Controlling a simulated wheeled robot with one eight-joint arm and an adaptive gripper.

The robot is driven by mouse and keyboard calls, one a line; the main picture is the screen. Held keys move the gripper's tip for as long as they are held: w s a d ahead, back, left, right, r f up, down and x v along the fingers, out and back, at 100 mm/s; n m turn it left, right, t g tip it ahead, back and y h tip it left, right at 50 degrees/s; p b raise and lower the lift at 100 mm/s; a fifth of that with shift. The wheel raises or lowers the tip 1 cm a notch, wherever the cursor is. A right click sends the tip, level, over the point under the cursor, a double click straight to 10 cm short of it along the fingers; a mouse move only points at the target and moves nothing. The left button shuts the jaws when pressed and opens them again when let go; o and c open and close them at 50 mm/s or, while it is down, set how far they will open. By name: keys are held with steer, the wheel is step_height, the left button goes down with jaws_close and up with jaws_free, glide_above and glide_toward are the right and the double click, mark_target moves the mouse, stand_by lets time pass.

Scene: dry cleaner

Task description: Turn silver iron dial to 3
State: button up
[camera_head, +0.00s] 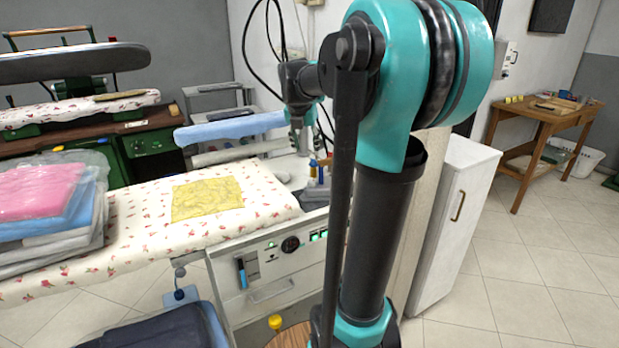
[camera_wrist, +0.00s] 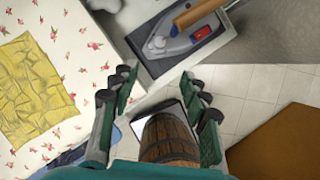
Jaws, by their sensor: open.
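The silver iron (camera_wrist: 182,42) rests in a dark grey tray (camera_wrist: 150,67) at the top of the wrist view. It has a wooden handle (camera_wrist: 198,12), a red and blue patch, and a small pale knob (camera_wrist: 155,44) at its left end. I cannot read any dial numbers. My gripper (camera_wrist: 158,84) is open and empty, its fingertips just below the iron and tray in the wrist view and apart from them. In the head view my gripper (camera_head: 304,142) hangs above the right end of the ironing station, and the iron (camera_head: 316,190) is partly hidden by my arm.
A flowered ironing board (camera_head: 140,215) bears a folded yellow cloth (camera_head: 207,198) and a bagged pink and blue stack (camera_head: 50,205). A wooden barrel (camera_wrist: 168,137) stands below my gripper. A white cabinet (camera_head: 452,225) stands to the right, with open tiled floor beyond.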

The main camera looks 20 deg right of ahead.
glide_toward(312, 181)
steer(key=x, duration=0.8)
steer(key=shift+w+f, duration=0.2)
steer(key=shift+f, duration=0.15)
jaws_close()
